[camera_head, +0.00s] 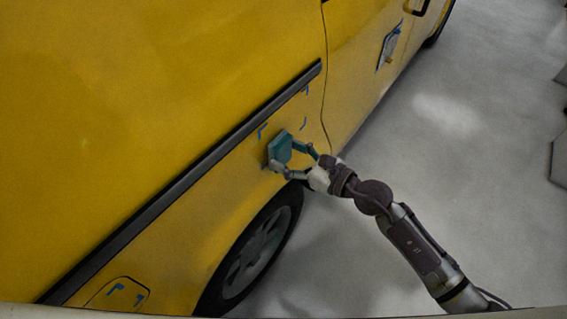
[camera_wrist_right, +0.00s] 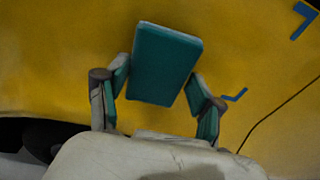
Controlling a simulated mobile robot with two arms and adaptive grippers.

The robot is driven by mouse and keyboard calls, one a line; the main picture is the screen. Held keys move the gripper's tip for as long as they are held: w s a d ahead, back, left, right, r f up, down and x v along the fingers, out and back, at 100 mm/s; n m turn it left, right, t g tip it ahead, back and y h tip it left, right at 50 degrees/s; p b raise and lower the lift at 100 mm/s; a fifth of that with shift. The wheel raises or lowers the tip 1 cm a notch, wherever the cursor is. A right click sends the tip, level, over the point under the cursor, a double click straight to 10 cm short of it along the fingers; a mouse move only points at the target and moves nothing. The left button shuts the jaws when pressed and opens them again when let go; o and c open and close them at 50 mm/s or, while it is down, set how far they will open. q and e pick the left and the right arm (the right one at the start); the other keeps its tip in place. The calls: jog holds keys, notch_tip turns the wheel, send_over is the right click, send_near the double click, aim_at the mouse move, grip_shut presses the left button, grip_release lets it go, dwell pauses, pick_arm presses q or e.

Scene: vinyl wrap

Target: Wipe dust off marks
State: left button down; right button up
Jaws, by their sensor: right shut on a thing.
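My right gripper (camera_head: 289,160) is shut on a teal block-shaped wiper (camera_head: 279,149) beside the yellow van's side panel, above the wheel. In the right wrist view the wiper (camera_wrist_right: 165,64) sits between the two fingers of the gripper (camera_wrist_right: 160,95), its broad face toward the camera. Whether it touches the panel I cannot tell. One blue mark (camera_wrist_right: 303,20) shows at the top right of the right wrist view, another (camera_wrist_right: 235,95) right of the fingers. My left gripper is not in view.
The yellow van (camera_head: 150,100) fills the left, with a black trim strip (camera_head: 190,180) and a wheel (camera_head: 253,250) below the wiper. More blue marks (camera_head: 116,289) are at the lower left. A small holder (camera_head: 388,48) is on the door.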

jog(key=shift+w+a+r, duration=0.1)
jog(key=shift+w, duration=0.05)
jog(key=shift+s+a+r+p, duration=0.15)
jog(key=shift+s+a+p, duration=0.55)
jog(key=shift+s+p, duration=0.3)
jog(key=shift+s+a+p, duration=0.45)
jog(key=shift+p, duration=0.1)
jog(key=shift+s+a, duration=0.15)
jog(key=shift+s, duration=0.05)
jog(key=shift+f, duration=0.2)
jog(key=shift+s+d, duration=0.2)
jog(key=shift+d, duration=0.1)
jog(key=b, duration=0.1)
send_near(264, 159)
jog(key=shift+w+f, duration=0.1)
jog(key=shift+f, duration=0.4)
